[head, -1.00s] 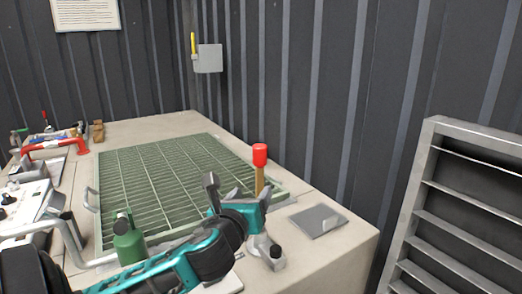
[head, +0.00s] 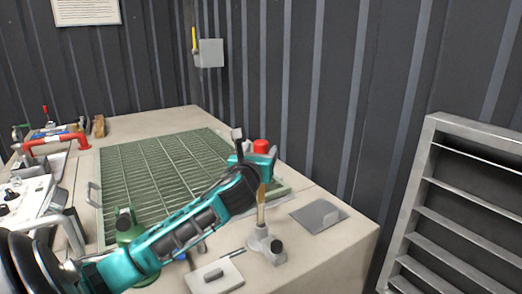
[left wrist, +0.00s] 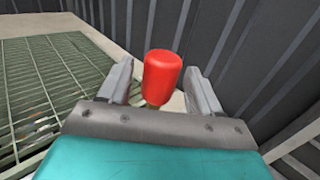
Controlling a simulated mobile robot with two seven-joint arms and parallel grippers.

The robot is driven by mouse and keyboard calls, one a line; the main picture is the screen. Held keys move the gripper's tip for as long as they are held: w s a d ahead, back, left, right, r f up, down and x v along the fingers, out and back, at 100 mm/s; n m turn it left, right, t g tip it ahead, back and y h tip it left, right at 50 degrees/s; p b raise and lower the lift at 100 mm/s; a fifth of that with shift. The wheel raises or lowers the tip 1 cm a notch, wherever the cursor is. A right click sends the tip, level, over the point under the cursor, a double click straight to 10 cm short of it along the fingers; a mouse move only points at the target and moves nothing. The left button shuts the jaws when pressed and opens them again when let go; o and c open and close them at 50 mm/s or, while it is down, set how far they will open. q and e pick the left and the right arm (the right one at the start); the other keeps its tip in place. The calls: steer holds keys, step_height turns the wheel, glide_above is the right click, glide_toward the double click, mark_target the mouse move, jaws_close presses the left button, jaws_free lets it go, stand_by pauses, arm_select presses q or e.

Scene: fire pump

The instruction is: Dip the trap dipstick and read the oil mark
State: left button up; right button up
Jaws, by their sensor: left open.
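The dipstick's red cap (head: 260,147) stands upright on a brass-coloured stem (head: 260,205), which rises from a grey fitting (head: 264,246) on the bench top. My left gripper (head: 254,150) is at the height of the red cap and partly covers it. In the left wrist view the red cap (left wrist: 162,78) stands between the two open jaws of the left gripper (left wrist: 160,88), with gaps on both sides. The lower end of the dipstick and any oil mark are hidden. My right gripper is not in view.
A green grating (head: 150,170) lies behind my arm. A grey plate (head: 318,215) lies right of the fitting, and a white block (head: 215,277) lies in front. A red pipe (head: 55,140) is at far left. A louvred panel (head: 470,220) stands at right.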

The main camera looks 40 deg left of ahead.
arm_select(q)
steer(key=shift+w+a, duration=0.3)
steer(key=shift+w, duration=0.3)
steer(key=shift+c, duration=0.2)
steer(key=shift+f, duration=0.1)
jaws_close()
